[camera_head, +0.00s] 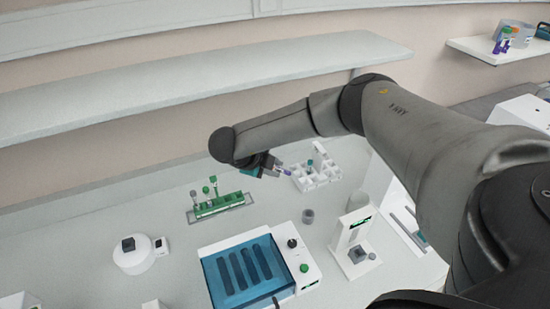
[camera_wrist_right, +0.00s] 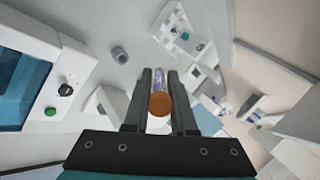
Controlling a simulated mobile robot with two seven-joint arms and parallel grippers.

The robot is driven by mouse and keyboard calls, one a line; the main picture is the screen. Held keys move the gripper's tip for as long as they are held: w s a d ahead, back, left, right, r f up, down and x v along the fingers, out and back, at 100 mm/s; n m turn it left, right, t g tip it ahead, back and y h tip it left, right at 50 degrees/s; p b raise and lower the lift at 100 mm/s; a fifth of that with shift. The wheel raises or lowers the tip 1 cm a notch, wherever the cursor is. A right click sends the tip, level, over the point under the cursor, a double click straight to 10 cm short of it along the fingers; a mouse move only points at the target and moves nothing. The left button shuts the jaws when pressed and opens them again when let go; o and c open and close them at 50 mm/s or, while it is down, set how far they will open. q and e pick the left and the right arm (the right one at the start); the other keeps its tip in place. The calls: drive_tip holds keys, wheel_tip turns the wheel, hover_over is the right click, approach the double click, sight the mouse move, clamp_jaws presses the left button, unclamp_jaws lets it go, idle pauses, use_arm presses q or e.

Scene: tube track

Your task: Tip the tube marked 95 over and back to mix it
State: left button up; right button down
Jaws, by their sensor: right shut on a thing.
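My right gripper (camera_head: 272,167) is shut on a tube (camera_head: 284,171), held in the air above the bench, in front of the white rack. In the right wrist view the tube sits between the two dark fingers (camera_wrist_right: 160,105). Its round orange-brown end (camera_wrist_right: 160,104) faces the camera, and a clear and purple part (camera_wrist_right: 159,78) extends beyond. In the head view the tube looks tilted close to level, with a purple part sticking out to the right. No number on it can be read. My left gripper is not in view.
A green rack (camera_head: 222,205) with several tubes stands left of the gripper. A white rack (camera_head: 326,183) is behind it. A blue-lidded device (camera_head: 210,275), a grey cup (camera_head: 308,216) and a white stand (camera_head: 337,248) are in front. A shelf (camera_head: 130,92) runs above.

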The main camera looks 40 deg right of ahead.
drive_tip(key=shift+g+y, duration=0.3)
drive_tip(key=shift+y, duration=0.6)
drive_tip(key=shift+a+f+h, duration=0.15)
drive_tip(key=shift+h, duration=0.15)
drive_tip(key=t+h, duration=0.1)
drive_tip(key=h, duration=0.6)
drive_tip(key=t+h, duration=0.1)
drive_tip(key=h, duration=0.1)
drive_tip(key=r+h, duration=0.1)
drive_tip(key=shift+d+t+h, duration=0.3)
drive_tip(key=shift+t+h, duration=0.1)
drive_tip(key=shift+f+h+b, duration=0.15)
drive_tip(key=shift+h+b, duration=0.25)
drive_tip(key=shift+b, duration=0.15)
drive_tip(key=shift+w+d+m+h, duration=0.1)
drive_tip(key=shift+m+h, duration=0.2)
drive_tip(key=shift+h, duration=0.2)
drive_tip(key=shift+r, duration=0.25)
